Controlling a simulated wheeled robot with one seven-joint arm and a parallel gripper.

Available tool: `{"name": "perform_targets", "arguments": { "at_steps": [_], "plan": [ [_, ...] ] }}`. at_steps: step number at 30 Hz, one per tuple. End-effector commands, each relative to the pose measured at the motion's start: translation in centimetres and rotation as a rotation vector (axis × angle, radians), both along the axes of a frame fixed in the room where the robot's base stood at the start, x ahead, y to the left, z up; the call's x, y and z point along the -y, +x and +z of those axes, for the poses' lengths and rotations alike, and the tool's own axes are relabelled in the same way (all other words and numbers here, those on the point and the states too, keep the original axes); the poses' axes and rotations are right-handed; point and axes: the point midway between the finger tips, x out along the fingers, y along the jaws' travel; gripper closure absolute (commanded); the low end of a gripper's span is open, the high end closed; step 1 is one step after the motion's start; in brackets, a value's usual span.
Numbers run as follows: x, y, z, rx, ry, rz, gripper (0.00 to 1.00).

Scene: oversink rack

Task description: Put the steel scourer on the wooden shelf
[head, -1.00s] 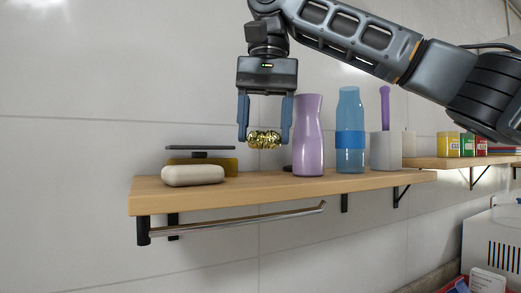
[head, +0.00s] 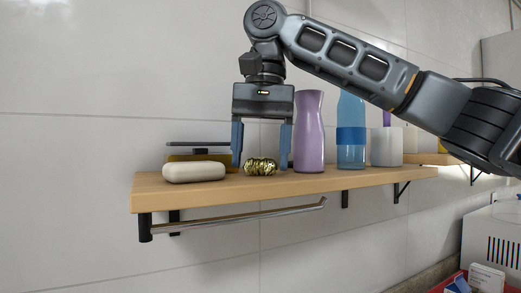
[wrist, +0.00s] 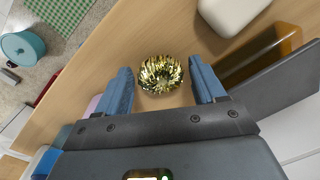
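The steel scourer (head: 261,166) is a shiny gold-coloured coil. It appears to rest on the wooden shelf (head: 225,191), between the white soap-like block and the purple vase. My gripper (head: 262,163) points down over it, with one blue finger on each side. The wrist view also shows the scourer (wrist: 160,74) against the wood, between the fingertips of my gripper (wrist: 160,82). There is a gap on both sides, so the gripper is open and not holding it.
The white block (head: 194,172) is close to the left finger, with an amber dish and dark flat stand behind it. The purple vase (head: 309,135) is close to the right finger. A blue bottle (head: 351,140) and pale holder (head: 385,147) stand farther right. A metal rail (head: 240,219) hangs below.

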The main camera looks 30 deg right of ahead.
Motion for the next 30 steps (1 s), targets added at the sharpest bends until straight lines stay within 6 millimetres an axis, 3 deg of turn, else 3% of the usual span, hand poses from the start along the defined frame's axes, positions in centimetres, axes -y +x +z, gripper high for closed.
{"name": "perform_targets", "arguments": {
  "at_steps": [5, 16, 20, 30],
  "plan": [
    [0.0, 0.0, 0.0, 0.0, 0.0, 0.0, 0.14],
    [0.0, 0.0, 0.8, 0.0, 0.0, -0.001, 0.14],
    [0.1, 0.0, 2.6, 0.002, -0.002, -0.002, 0.14],
    [0.5, -0.1, 9.2, 0.002, -0.002, -0.003, 0.14]
  ]
}}
